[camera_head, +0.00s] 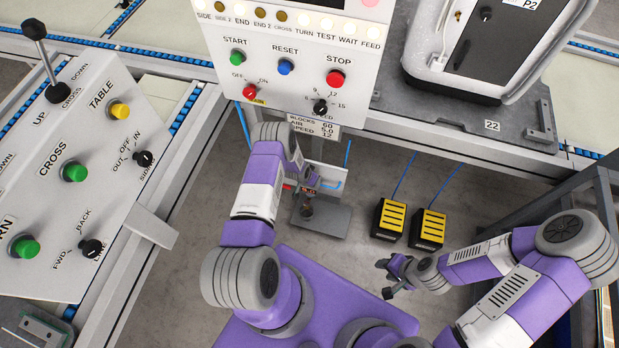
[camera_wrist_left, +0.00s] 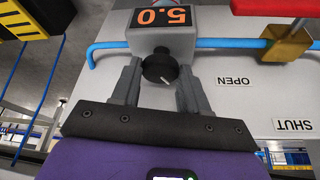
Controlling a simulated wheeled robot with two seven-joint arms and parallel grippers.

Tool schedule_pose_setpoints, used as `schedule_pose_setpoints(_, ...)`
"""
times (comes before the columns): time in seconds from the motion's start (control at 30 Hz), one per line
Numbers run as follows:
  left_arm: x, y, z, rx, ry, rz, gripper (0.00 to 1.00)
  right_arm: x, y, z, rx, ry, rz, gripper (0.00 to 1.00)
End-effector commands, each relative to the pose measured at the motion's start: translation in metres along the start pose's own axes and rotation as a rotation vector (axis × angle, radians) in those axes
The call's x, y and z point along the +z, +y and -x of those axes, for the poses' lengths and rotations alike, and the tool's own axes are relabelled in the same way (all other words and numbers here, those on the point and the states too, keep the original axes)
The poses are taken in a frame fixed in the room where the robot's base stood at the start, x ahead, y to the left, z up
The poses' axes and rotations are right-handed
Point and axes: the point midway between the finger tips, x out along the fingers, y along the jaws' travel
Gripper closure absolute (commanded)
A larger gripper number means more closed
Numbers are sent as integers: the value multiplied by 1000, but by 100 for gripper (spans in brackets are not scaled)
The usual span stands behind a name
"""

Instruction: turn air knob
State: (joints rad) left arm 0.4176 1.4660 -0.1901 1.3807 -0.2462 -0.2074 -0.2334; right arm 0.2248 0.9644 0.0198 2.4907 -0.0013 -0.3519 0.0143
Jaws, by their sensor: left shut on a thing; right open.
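The black air knob (camera_wrist_left: 160,68) sits below a grey box with an orange display (camera_wrist_left: 163,16), which reads 5.0 upside down in the left wrist view. A pale pointer mark shows on the knob's face. My left gripper (camera_wrist_left: 158,76) has one finger on each side of the knob and is shut on it. In the head view my left arm reaches down to the small air unit (camera_head: 328,178) under the console, and the knob is hidden there. My right gripper (camera_head: 390,278) is open and empty, low at the right.
A blue hose (camera_wrist_left: 225,43), a brass block (camera_wrist_left: 287,46) and a red part (camera_wrist_left: 275,6) are close to the knob. Two black-and-yellow pedals (camera_head: 390,218) (camera_head: 430,228) stand on the floor. Control panels are at left (camera_head: 70,165) and top (camera_head: 290,55).

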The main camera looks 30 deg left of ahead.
Motion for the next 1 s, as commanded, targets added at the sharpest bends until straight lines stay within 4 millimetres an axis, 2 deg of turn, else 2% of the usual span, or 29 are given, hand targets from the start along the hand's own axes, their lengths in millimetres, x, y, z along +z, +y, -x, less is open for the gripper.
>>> schedule_pose_setpoints(0.07, 0, 0, 0, 0, -2, 1, 86, 0, 0, 0, 0, 0, 0, 57)
schedule_pose_setpoints(0.1, 1, 0, 0, 0, -2, 1, 50, 0, 0, 0, 0, 0, 0, 57)
schedule_pose_setpoints(0.13, 1, 0, 0, 0, -2, 1, 46, 0, 0, 0, 0, 0, 0, 57)
schedule_pose_setpoints(0.47, 0, 0, 4, -1, -1, 1, 46, 0, -1, 3, 0, 0, 0, 57)
schedule_pose_setpoints(0.8, -2, 0, 59, -1, -1, 1, 46, 1, -11, 29, 0, 0, 0, 57)
schedule_pose_setpoints(1.0, 0, 0, 75, 0, -1, 2, 46, 2, -13, 35, 0, 0, 0, 57)
